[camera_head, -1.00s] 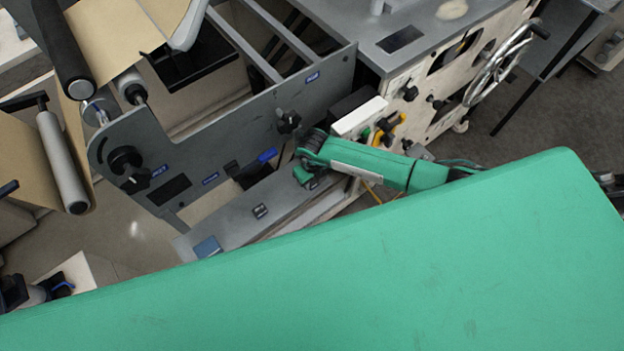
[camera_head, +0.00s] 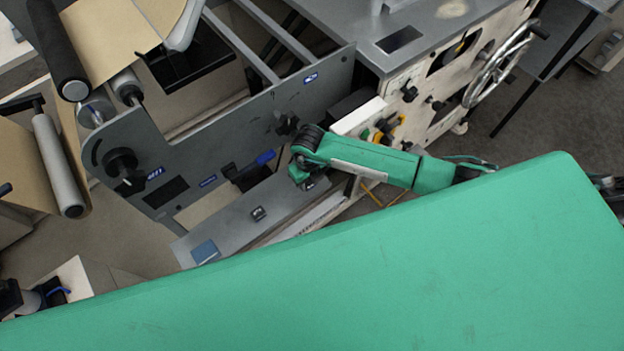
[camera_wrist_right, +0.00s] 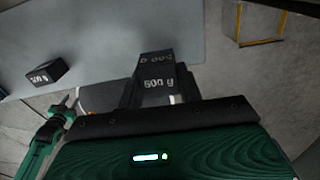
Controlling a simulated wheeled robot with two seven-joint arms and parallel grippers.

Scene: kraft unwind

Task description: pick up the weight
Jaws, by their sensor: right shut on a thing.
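My right gripper (camera_wrist_right: 158,92) is shut on a dark block-shaped weight (camera_wrist_right: 158,72) with pale gram markings, held between its two fingers over the grey shelf. In the head view my green right arm comes in from the right and its gripper (camera_head: 304,176) is low over the shelf's right part, with the weight mostly hidden there. I cannot tell whether the weight touches the shelf. A second dark weight (camera_wrist_right: 45,72) stands apart on the shelf, also in the head view (camera_head: 260,213). A green and black arm end (camera_wrist_right: 62,112), seemingly my left gripper, shows small at left.
The grey shelf (camera_head: 225,232) carries a blue patch (camera_head: 205,251) at its left end. A grey machine side plate (camera_head: 225,140) with black knobs rises behind it. A cream panel (camera_head: 430,110) with a handwheel (camera_head: 500,65) stands to the right.

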